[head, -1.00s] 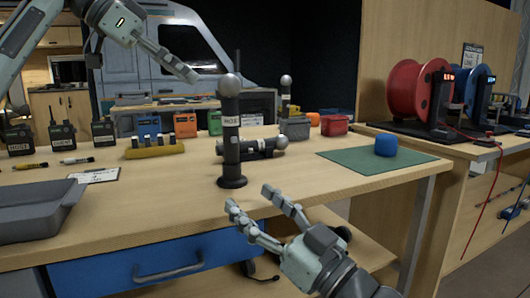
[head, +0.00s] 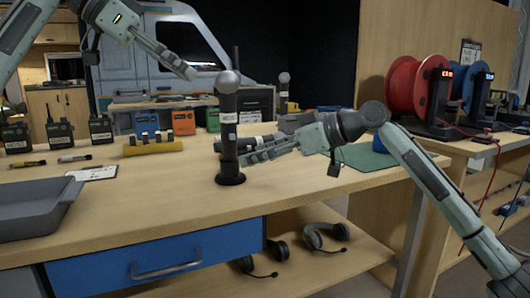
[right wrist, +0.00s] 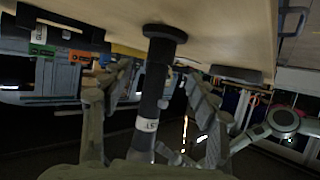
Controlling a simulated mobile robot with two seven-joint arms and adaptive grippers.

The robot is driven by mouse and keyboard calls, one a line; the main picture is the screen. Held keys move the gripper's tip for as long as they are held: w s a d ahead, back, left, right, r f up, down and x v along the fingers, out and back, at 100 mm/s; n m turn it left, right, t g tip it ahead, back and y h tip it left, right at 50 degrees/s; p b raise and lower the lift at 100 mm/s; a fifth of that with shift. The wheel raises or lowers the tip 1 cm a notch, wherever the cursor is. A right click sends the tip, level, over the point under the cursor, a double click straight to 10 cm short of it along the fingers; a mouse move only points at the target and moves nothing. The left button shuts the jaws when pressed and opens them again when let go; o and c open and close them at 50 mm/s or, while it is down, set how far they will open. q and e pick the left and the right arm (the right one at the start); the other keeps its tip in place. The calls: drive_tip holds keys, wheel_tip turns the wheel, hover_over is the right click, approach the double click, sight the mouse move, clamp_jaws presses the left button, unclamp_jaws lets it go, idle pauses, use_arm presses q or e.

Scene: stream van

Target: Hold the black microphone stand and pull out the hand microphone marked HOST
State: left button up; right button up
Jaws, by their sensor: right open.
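The black microphone stand (head: 230,160) stands upright on its round base near the middle of the bench. The hand microphone marked HOST (head: 229,104) sits upright in its top, grey ball head up. My right gripper (head: 245,157) is level with the stand's lower tube, coming from the right. In the right wrist view, the stand (right wrist: 157,82) shows upside down between the open fingers, with gaps on both sides. My left gripper (head: 188,73) hangs in the air to the upper left of the microphone head, apart from it; its finger gap is not clear.
Another dark microphone (head: 258,141) lies behind the stand, partly hidden by my right gripper. A yellow rack (head: 153,148), radios (head: 100,130) and a grey tray (head: 35,208) are to the left. The front middle of the bench (head: 150,205) is clear.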

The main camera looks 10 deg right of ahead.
sight(236, 161)
drive_tip(key=x, duration=0.6)
drive_tip(key=shift+a, duration=0.1)
